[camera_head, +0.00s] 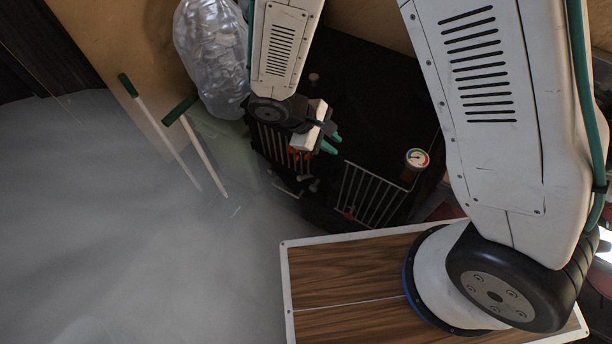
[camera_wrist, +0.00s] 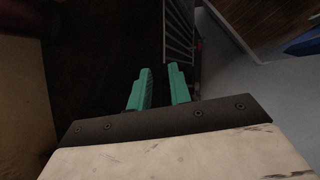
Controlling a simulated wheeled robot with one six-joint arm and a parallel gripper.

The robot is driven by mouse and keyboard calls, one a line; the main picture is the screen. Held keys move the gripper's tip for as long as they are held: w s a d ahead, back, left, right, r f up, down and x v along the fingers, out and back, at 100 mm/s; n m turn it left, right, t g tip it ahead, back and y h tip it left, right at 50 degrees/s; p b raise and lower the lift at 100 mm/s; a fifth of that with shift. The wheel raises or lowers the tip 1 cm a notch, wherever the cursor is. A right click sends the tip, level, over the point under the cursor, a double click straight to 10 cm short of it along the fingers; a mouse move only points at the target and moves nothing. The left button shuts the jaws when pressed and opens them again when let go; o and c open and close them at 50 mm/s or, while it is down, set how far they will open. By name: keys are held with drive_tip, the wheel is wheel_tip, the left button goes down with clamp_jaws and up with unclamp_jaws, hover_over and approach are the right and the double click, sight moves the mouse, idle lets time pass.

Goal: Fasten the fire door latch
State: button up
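My gripper (camera_head: 333,142) hangs over the dark stove-like body (camera_head: 345,85) in the head view. Its two green fingers stand apart with nothing between them, as the wrist view also shows (camera_wrist: 160,80). A pale barred panel (camera_head: 368,194) stands to the lower right of the fingers. Another barred panel (camera_head: 271,146) shows to their left, partly behind the gripper. In the wrist view a barred panel (camera_wrist: 179,35) is ahead of the fingertips, a little right. Small red-orange parts (camera_head: 348,214) sit by the right panel. I cannot tell which part is the fire door latch.
A round gauge (camera_head: 417,158) stands right of the barred panel. Grey floor (camera_head: 110,240) is open at lower left. A wood-topped surface (camera_head: 345,280) is under my arm.

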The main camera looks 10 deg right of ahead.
drive_tip(key=a+f+n+t, duration=0.25)
drive_tip(key=a+f, duration=0.25)
drive_tip(key=f, duration=0.7)
drive_tip(key=n+y, duration=0.2)
approach(305, 177)
drive_tip(key=s+x, duration=0.1)
drive_tip(key=x, duration=0.2)
drive_tip(key=shift+m, duration=0.35)
drive_tip(key=x, duration=0.5)
drive_tip(key=w+x, duration=0.1)
drive_tip(key=x, duration=0.1)
drive_tip(key=shift+w+d+f, duration=0.15)
drive_tip(key=shift+f, duration=0.05)
clamp_jaws()
